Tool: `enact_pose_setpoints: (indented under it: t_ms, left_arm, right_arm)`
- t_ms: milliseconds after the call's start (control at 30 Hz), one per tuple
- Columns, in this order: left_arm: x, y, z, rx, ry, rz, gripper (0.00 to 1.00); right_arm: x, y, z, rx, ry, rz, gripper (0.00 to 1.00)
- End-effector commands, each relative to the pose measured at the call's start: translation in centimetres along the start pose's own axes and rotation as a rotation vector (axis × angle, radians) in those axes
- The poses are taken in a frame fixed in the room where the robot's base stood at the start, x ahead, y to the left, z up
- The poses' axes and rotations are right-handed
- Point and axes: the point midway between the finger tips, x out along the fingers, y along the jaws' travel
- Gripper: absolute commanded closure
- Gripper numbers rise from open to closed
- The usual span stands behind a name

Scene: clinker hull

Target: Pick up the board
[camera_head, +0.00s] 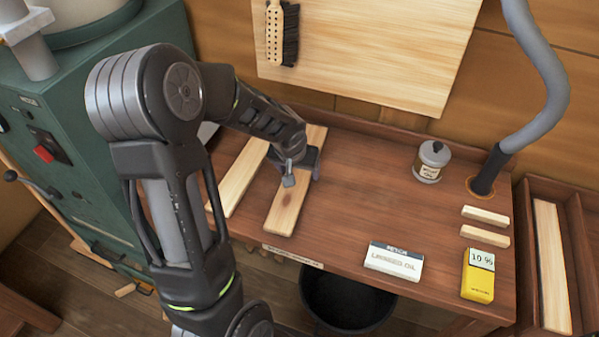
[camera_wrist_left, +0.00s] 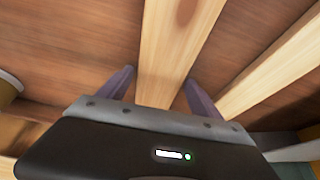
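A pale wooden board (camera_head: 286,208) with a dark knot lies on the red-brown workbench, and it also shows in the left wrist view (camera_wrist_left: 170,50). My left gripper (camera_head: 303,172) is over the middle of this board. In the left wrist view its two purple fingers (camera_wrist_left: 160,82) stand apart, one along each long side of the board. A narrow strip of bench shows between the left finger and the board; contact on the right side is unclear. The gripper's body hides part of the board in the head view. My right gripper is in neither view.
A second pale board (camera_head: 239,176) lies close to the left. The workbench (camera_head: 359,187) is bare to the right, up to a tin (camera_head: 432,161), a label card (camera_head: 393,262), two small blocks and a yellow meter (camera_head: 478,283). A green machine (camera_head: 75,130) stands left.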

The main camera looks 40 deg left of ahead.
Motion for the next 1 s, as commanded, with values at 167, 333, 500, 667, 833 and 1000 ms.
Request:
enact_pose_setpoints:
  t_ms: [167, 333, 500, 667, 833, 1000]
  left_arm:
    - [-0.01, 0.0, -0.01, 0.0, 0.0, 0.0, 0.41]
    - [-0.01, 0.0, -0.01, 0.0, 0.0, 0.0, 0.55]
    - [-0.01, 0.0, -0.01, 0.0, 0.0, 0.0, 0.69]
    - [0.0, 0.0, -0.01, 0.0, 0.0, 0.0, 0.82]
    - [-0.03, 0.01, -0.06, 0.0, 0.001, 0.0, 0.89]
    - [-0.18, 0.01, -0.15, 0.0, 0.002, 0.0, 0.89]
  right_arm:
    - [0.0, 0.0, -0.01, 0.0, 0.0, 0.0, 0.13]
    - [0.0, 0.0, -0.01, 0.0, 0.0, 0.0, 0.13]
    - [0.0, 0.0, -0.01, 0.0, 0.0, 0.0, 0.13]
    - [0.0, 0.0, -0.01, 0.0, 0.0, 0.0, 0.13]
    - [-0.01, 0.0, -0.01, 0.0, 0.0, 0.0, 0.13]
    - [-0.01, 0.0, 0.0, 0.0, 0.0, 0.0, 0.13]
